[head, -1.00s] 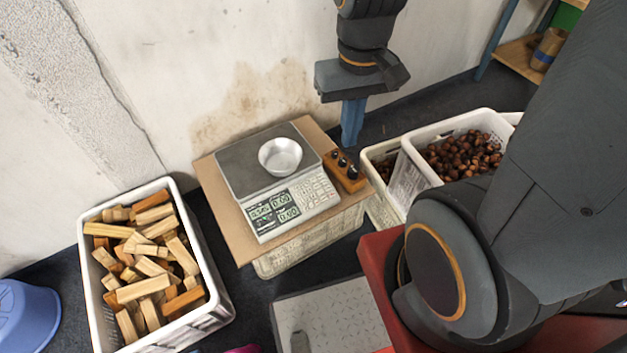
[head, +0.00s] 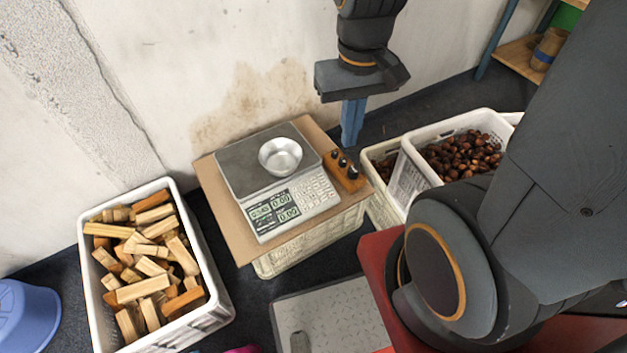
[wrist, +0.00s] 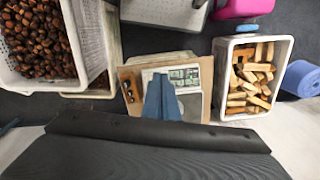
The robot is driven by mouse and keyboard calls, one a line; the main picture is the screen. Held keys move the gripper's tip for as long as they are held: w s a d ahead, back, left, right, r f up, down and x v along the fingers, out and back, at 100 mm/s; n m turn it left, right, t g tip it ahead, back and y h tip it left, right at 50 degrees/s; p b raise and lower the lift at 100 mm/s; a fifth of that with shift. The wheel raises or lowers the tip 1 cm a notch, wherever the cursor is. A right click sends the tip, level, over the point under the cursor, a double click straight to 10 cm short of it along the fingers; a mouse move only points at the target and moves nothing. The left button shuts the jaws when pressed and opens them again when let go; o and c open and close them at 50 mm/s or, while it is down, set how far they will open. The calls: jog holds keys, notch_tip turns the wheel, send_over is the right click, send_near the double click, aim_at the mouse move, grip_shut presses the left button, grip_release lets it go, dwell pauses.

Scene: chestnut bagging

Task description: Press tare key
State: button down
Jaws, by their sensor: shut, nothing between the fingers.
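The scale (head: 287,207) sits on a cardboard sheet (head: 221,211) over an upturned crate, with a metal bowl (head: 280,156) on its plate. Its lit display (head: 274,208) shows zeros, and its keypad (head: 315,191) lies to the right of the display. I cannot make out which key is the tare key. My gripper (head: 351,141) is shut and empty, its blue fingers pointing down, above and behind the scale's right side in the head view. In the wrist view my gripper (wrist: 162,100) covers part of the scale (wrist: 192,104), hiding some of the keypad and the bowl.
A wooden block with black weights (head: 343,169) stands right of the scale. Crates of chestnuts (head: 461,153) are at right, and a crate of wood pieces (head: 92,290) is at left. A grey platform (head: 335,317) lies in front. A blue tub (head: 26,317) is at far left.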

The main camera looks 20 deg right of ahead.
jog(key=w+a+f+m+g+y+b, duration=0.1)
jog(key=w+f+m+y+b, duration=0.25)
jog(key=f+m+b, duration=0.5)
jog(key=w+a+f+m+g+y+b, duration=0.1)
jog(key=w+f+m+y+b, duration=0.3)
jog(key=f, duration=0.7)
jog(key=w+d+f+m+t+y+b, duration=0.1)
jog(key=w+d+f+m+t+b, duration=0.1)
jog(key=w+f+m, duration=0.4)
jog(key=w+d+f+m+t+y+b, duration=0.1)
jog(key=w+f+m+t+b, duration=0.3)
jog(key=f+m, duration=0.5)
jog(key=shift+w+d+f+y+b, duration=0.35)
jog(key=shift+w+d+f+b, duration=0.45)
jog(key=shift+w+f+b, duration=0.7)
jog(key=shift+w+r, duration=0.25)
jog(key=shift+w, duration=0.05)
jog(key=b, duration=0.6)
send_over(313, 180)
jog(key=s+d, duration=0.2)
notch_tip(313, 180, down, 7)
jog(key=shift+r, duration=0.1)
jog(key=shift+w+a+f+b, duration=0.1)
jog(key=shift+w+f+b, duration=0.2)
jog(key=shift+f, duration=0.4)
